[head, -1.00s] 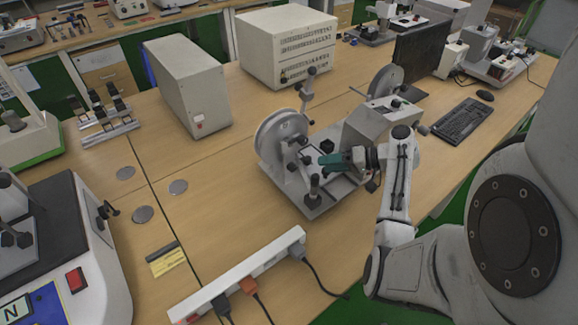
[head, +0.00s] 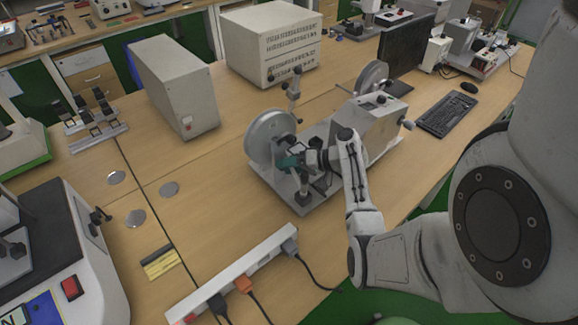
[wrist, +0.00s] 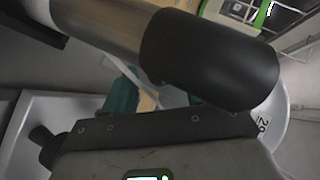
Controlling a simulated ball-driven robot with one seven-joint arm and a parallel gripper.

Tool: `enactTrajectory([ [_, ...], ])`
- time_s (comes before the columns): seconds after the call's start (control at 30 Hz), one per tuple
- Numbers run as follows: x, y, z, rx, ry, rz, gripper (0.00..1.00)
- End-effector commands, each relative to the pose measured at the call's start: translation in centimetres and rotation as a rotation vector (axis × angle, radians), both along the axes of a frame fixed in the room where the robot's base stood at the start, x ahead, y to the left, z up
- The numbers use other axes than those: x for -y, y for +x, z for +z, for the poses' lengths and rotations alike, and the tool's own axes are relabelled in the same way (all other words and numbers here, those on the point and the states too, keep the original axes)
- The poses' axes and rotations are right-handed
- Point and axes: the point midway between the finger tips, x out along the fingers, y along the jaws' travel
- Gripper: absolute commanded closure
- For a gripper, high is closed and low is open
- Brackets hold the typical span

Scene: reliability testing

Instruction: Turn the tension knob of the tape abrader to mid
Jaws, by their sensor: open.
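The tape abrader (head: 335,127) stands on the wooden bench at the middle, a grey machine with a pale reel (head: 270,137) at its left end and another at the back. My gripper (head: 289,161), with green fingers, is open beside the front reel, above the base plate. In the wrist view its fingers (wrist: 123,96) are mostly hidden behind a metal post with a large black cylindrical end (wrist: 210,60). The reel's pale rim (wrist: 274,112) with printed numbers shows to the right. I cannot tell which part is the tension knob, or whether my fingers touch anything.
An upright post (head: 294,92) with dark ends rises behind my gripper. A dark-topped post (head: 303,198) stands at the base's front. A power strip (head: 240,272) with cables lies in front. A keyboard (head: 447,117) lies right.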

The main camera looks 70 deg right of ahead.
Motion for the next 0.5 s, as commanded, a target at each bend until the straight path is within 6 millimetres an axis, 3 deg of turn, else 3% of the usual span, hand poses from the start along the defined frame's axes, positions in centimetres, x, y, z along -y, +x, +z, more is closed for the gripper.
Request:
enactTrajectory([
  [0.07, 0.01, -0.02, 0.01, 0.000, 0.000, 0.000, 0.46],
  [0.5, 0.01, -0.04, 0.01, 0.000, 0.001, 0.000, 0.88],
])
